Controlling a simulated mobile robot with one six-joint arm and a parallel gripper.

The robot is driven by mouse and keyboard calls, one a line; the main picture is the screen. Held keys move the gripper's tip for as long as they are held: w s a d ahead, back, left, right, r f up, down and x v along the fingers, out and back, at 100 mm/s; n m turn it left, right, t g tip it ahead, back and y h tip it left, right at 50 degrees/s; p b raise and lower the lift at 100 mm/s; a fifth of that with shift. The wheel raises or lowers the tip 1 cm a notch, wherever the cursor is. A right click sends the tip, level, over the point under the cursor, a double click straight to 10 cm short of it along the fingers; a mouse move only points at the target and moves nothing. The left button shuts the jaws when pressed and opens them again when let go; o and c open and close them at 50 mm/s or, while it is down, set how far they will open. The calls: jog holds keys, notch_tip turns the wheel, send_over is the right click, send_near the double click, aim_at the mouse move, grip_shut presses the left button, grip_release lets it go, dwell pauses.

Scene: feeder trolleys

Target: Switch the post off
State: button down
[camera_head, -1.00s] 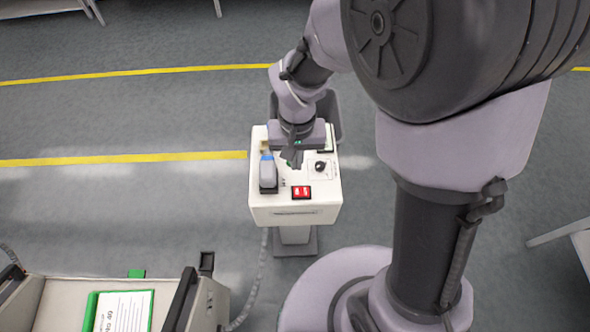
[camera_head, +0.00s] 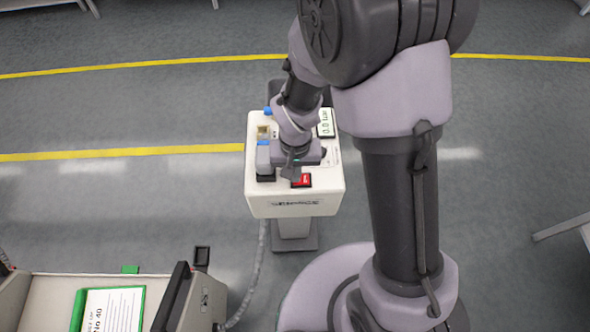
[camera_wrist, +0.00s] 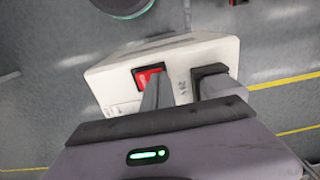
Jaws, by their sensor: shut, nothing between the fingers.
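The post is a white box (camera_head: 293,205) on a pedestal, in the middle of the head view; its top also shows in the wrist view (camera_wrist: 112,87). A red rocker switch (camera_head: 303,181) sits in a black frame near its front edge. It also shows in the wrist view (camera_wrist: 148,74), partly covered by my fingers. My gripper (camera_head: 290,173) is shut and empty, pointing down at the switch from its left-rear side. I cannot tell whether the fingertips touch it. The rocker's tilt is too small to tell. A display (camera_head: 326,123) on the post reads 0.0 bar.
A grey block with a black base (camera_head: 265,177) stands on the post's top, left of my fingers. My wrist hides much of the panel. A trolley (camera_head: 52,290) with a green-edged card stands at the lower left. Open floor (camera_head: 130,210) lies left of the post.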

jog(key=shift+f, duration=0.25)
jog(key=shift+d+r, duration=0.1)
jog(key=shift+r, duration=0.05)
jog(key=shift+d+r, duration=0.25)
jog(key=shift+d, duration=0.35)
notch_tip(320, 180, up, 14)
jog(key=a+p, duration=0.2)
jog(key=p, duration=0.5)
jog(key=shift+a+f, duration=0.15)
jog(key=shift+a, duration=0.2)
